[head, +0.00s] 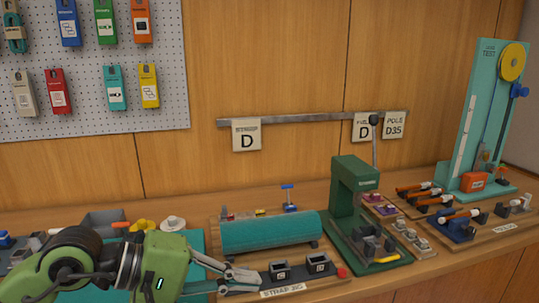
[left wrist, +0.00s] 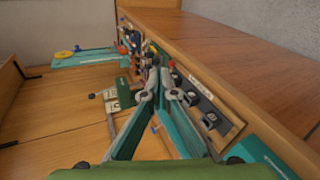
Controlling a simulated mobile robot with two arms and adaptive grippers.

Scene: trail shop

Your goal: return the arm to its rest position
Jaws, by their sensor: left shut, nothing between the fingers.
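My left arm comes in from the lower left in the head view, green with a dark joint. Its gripper (head: 243,277) is shut and empty, just in front of the teal roll (head: 265,232) and at the left end of the strap jig (head: 305,283). I cannot tell whether it touches the jig board. In the left wrist view the gripper's fingers (left wrist: 157,82) come together with nothing between them. My right gripper is in neither view.
A dark green press (head: 350,205) stands right of the roll. Farther right are boards with orange-tipped poles (head: 435,200) and a tall teal test stand (head: 472,130). A pegboard (head: 90,75) with packets hangs at the back left. A grey bin (head: 105,220) is behind my arm.

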